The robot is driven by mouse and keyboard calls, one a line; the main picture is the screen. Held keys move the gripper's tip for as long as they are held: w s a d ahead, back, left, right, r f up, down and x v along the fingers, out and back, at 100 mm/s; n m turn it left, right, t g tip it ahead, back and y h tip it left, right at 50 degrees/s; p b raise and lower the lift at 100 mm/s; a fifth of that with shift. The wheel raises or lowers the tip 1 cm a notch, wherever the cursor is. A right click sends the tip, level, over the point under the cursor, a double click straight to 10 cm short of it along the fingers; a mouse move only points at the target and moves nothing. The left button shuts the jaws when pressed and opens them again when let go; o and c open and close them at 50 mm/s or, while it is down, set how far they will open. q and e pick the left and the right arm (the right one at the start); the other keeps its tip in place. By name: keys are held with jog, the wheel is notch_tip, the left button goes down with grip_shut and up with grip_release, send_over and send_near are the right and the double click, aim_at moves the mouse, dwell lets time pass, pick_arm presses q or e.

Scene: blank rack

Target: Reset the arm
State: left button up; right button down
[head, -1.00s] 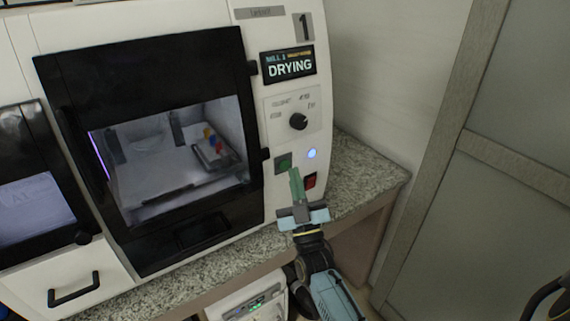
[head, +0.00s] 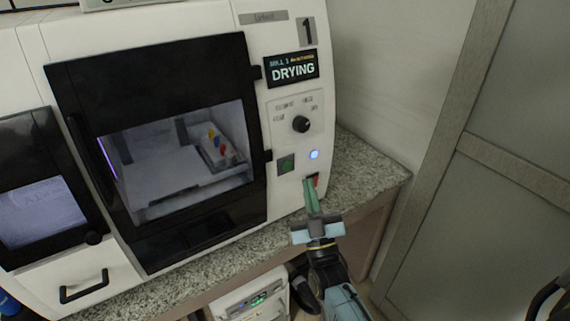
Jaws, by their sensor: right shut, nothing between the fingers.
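My right gripper (head: 309,183) is shut and empty, its green fingers together. It points up at the control panel of a white milling machine (head: 150,30). The fingertips are in front of a red button (head: 316,181), partly covering it; I cannot tell whether they touch it. A green button (head: 286,164) and a lit blue-white light (head: 314,155) sit just above. A screen (head: 292,69) reads "DRYING", and a black knob (head: 301,124) is below it. My left gripper is not in view.
The machine's black-framed door (head: 160,60) is closed; through its window a tray with coloured pieces (head: 217,148) shows. The machine stands on a granite counter (head: 365,175). A drawer with a black handle (head: 84,286) is at lower left. A grey panelled door (head: 500,220) stands right.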

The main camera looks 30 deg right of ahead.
jog(key=s+a+f+g+y, duration=0.2)
jog(key=f+g, duration=0.2)
jog(key=f, duration=0.7)
jog(key=s+a+f+n+g+y, duration=0.1)
jog(key=s+a+f+g+y, duration=0.2)
jog(key=f, duration=0.8)
jog(key=s+a+f+g+y, duration=0.15)
jog(key=f+g, duration=0.25)
jog(key=f, duration=0.7)
jog(key=s+f+g, duration=0.6)
jog(key=s+f, duration=0.7)
jog(key=s, duration=0.2)
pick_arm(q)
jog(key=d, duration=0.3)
pick_arm(e)
jog(key=s+d+f+g, duration=0.1)
jog(key=s+f+g, duration=0.2)
jog(key=s, duration=0.7)
jog(key=s+d+f+g, duration=0.1)
jog(key=s+f+g, duration=0.3)
jog(key=s, duration=0.6)
jog(key=shift+s+d+f+h, duration=0.2)
jog(key=shift+s+h, duration=0.15)
jog(key=shift+s, duration=0.05)
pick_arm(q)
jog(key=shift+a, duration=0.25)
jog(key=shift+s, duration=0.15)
